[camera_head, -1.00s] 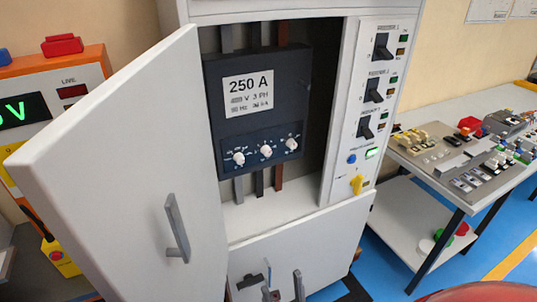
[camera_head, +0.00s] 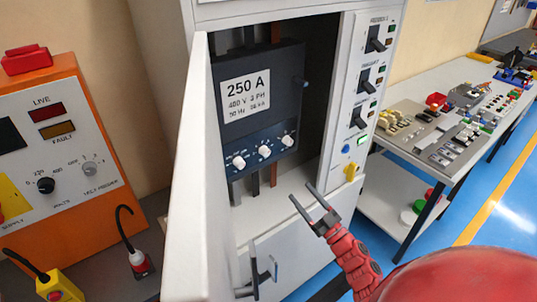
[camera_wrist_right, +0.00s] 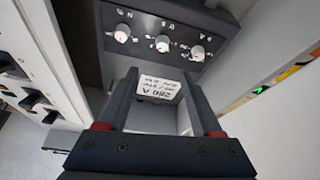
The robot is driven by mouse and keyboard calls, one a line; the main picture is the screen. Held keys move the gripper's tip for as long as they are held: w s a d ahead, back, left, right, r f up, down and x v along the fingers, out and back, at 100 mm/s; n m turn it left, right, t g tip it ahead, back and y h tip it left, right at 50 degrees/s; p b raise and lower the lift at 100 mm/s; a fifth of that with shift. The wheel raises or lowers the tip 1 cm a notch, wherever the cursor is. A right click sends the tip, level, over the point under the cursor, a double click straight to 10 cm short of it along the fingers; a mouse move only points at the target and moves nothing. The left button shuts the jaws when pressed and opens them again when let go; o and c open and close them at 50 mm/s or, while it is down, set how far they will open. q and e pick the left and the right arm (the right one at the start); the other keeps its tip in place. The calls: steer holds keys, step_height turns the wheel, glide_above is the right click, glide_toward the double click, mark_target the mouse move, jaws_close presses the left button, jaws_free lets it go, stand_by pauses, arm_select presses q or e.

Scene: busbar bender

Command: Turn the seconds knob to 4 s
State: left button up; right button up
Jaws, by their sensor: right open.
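The dark breaker (camera_head: 272,95) labelled 250 A is inside the open cabinet. Its blue lower strip carries three white knobs: left (camera_head: 239,162), middle (camera_head: 264,152) and right (camera_head: 288,141). Their scale lettering is too small to tell which is the seconds knob or what it reads. My right gripper (camera_head: 300,191) is open and empty, in front of the cabinet, below and right of the knobs, apart from them. In the right wrist view the three knobs (camera_wrist_right: 162,44) appear upside down beyond the open fingers (camera_wrist_right: 158,76). My left gripper is not in view.
The cabinet door (camera_head: 200,200) stands open on the left. An orange test unit (camera_head: 90,210) stands left. A table (camera_head: 395,165) with parts stands right.

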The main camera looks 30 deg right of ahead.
mark_target(268, 154)
steer(key=p+x, duration=0.2)
steer(key=x, duration=0.5)
steer(key=p+x, duration=0.2)
steer(key=x, duration=0.5)
steer(key=shift+w+a+r, duration=0.2)
steer(key=shift+w+a, duration=0.05)
steer(key=shift+a, duration=0.05)
steer(key=shift+w+a+r+p, duration=0.1)
steer(key=shift+w+p, duration=0.1)
steer(key=shift+w, duration=0.15)
steer(key=shift+w+a+r+p, duration=0.1)
steer(key=shift+w+a+p, duration=0.1)
steer(key=shift+w, duration=0.1)
steer(key=shift+f, duration=0.1)
jaws_close()
